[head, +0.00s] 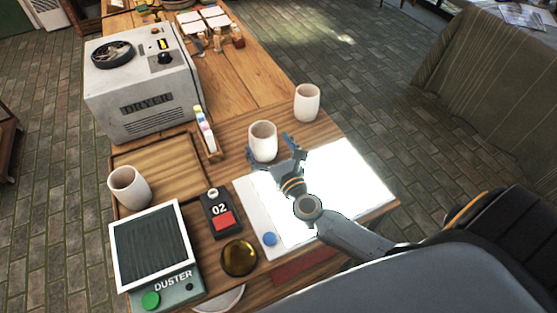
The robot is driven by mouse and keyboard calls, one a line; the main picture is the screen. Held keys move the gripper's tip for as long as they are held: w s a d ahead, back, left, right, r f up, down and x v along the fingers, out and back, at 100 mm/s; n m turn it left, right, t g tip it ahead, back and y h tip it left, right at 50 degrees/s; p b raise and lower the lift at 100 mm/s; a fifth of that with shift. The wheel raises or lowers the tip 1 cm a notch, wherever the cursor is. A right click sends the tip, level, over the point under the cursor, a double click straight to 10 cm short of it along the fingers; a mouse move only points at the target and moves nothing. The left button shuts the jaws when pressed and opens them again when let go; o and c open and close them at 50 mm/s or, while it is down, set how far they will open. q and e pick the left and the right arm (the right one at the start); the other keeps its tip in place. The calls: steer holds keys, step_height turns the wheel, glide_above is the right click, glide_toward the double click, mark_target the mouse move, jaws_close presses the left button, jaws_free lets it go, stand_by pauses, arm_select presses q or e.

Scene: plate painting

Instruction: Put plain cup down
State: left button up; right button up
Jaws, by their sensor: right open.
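Three plain pale cups show in the head view. One cup (263,142) stands upright at the back edge of the bright white panel, right by my right gripper (272,152). That gripper is open, its fingers spread on the near side and right of this cup; I cannot tell whether they touch it. A second cup (307,103) stands upright farther back at the right table edge. A third cup (129,187) stands at the left by the wooden tray. My left gripper is not in view.
The wooden table holds a dryer (145,85), a duster (152,250), a wooden tray (160,160), a black 02 device (217,212), an amber disc (239,257) and a glowing white panel (340,190).

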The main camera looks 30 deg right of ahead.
steer(key=s, duration=0.2)
steer(key=s+b, duration=0.1)
steer(key=s, duration=0.5)
steer(key=shift+a+f+b, duration=0.1)
steer(key=shift+a+b, duration=0.15)
steer(key=shift+b, duration=0.1)
steer(key=shift+o, duration=0.3)
steer(key=shift+s, duration=0.25)
steer(key=a+r+n+y+p, duration=0.3)
steer(key=a+r+n+y, duration=0.35)
steer(key=n, duration=0.45)
steer(key=n+g+h+p, duration=0.55)
steer(key=n+p, duration=0.25)
steer(key=n, duration=1.7)
glide_toward(258, 127)
steer(key=a, duration=0.1)
steer(key=shift+t+h, duration=0.4)
steer(key=shift+t, duration=0.05)
steer(key=x, duration=0.3)
steer(key=p+x, duration=0.1)
steer(key=x, duration=0.1)
steer(key=shift+w+d+f, duration=0.25)
steer(key=shift+f, duration=0.25)
steer(key=shift+w+f, duration=0.2)
steer(key=shift+w, duration=0.1)
